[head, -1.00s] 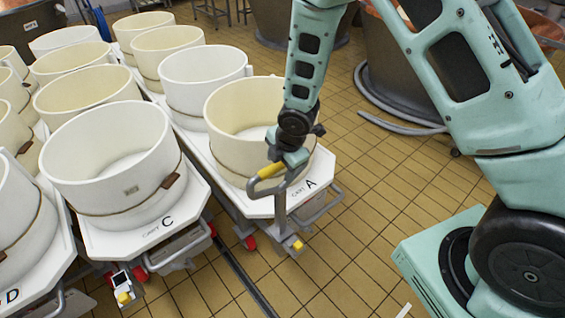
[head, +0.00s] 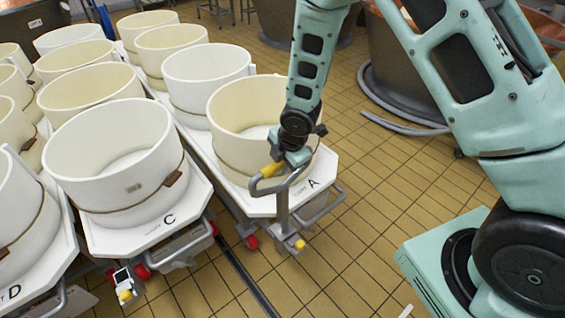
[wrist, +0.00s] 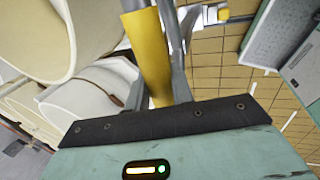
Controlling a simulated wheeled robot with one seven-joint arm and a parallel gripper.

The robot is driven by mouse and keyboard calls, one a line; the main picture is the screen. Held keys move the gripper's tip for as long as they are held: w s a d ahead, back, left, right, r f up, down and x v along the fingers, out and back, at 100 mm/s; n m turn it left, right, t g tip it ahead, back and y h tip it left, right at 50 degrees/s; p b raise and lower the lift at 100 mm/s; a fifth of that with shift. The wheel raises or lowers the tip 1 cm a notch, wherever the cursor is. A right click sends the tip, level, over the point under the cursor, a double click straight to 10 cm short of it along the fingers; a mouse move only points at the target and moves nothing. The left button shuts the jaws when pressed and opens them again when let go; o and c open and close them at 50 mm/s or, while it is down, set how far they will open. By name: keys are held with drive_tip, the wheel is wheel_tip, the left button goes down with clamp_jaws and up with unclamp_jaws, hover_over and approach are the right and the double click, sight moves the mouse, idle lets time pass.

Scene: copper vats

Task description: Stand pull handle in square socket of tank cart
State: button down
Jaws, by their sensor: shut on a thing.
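The pull handle (head: 282,205) is a grey metal loop with a yellow grip and a straight post. My gripper (head: 275,168) is shut on its yellow grip, which also shows in the wrist view (wrist: 148,62). The post hangs roughly upright at the front end of tank cart A (head: 314,196). Its lower end is at or just above the socket area (head: 285,243), beside a small yellow part. The socket opening is too small to make out, so I cannot tell whether the post is inside it.
Cart C (head: 150,235), with a white tub, stands left of cart A. Cart D (head: 35,285) is farther left. More tubs stand behind. A grey hose (head: 385,110) lies near a copper vat at the back. Tiled floor is clear right of cart A.

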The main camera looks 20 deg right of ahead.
wheel_tip(320, 180, up, 17)
drive_tip(key=p, duration=1.3)
idle(1.1)
drive_tip(key=shift+p, duration=0.3)
